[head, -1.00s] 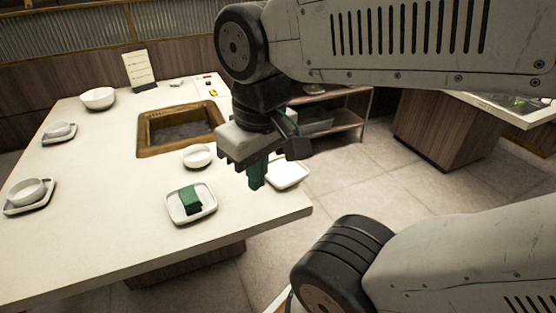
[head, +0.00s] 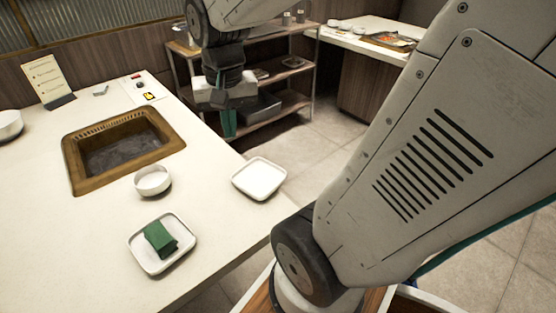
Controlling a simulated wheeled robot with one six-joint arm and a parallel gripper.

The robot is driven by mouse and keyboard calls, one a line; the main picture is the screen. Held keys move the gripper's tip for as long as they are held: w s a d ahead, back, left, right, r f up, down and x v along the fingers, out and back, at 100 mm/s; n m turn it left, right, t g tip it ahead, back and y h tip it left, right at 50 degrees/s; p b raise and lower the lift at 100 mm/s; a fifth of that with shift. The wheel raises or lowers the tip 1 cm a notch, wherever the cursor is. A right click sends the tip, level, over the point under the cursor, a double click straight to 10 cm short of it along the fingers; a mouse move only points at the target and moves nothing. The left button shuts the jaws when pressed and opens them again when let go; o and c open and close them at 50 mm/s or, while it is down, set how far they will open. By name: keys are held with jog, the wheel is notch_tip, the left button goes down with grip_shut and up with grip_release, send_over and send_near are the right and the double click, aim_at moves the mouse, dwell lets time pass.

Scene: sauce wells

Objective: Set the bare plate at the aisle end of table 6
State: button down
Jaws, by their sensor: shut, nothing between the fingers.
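A bare white square plate (head: 259,179) lies at the right edge of the table (head: 60,235); I cannot tell whether it overhangs the edge. A second plate (head: 139,257) to its lower left holds a folded green cloth (head: 161,239). My gripper (head: 228,125) is shut and empty, fingers pointing down. In the picture it is above and left of the bare plate, apart from it, by the table's right edge.
A white bowl (head: 153,180) stands between the plates and a brown-framed sunken well (head: 68,160). A sign card (head: 47,80) stands at the back. A metal shelf rack (head: 292,104) is behind my gripper, and another counter (head: 352,40) is at the back right.

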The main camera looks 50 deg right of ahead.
jog(key=w+d+f+m, duration=0.1)
jog(key=d+f+m, duration=0.7)
jog(key=d, duration=0.5)
jog(key=d+f+m, duration=0.5)
jog(key=d+f, duration=0.6)
jog(key=d, duration=0.2)
jog(key=w+a+f, duration=0.1)
jog(key=a+f, duration=0.3)
jog(key=f, duration=0.5)
jog(key=shift+w+f+g, duration=0.15)
jog(key=shift+g, duration=0.25)
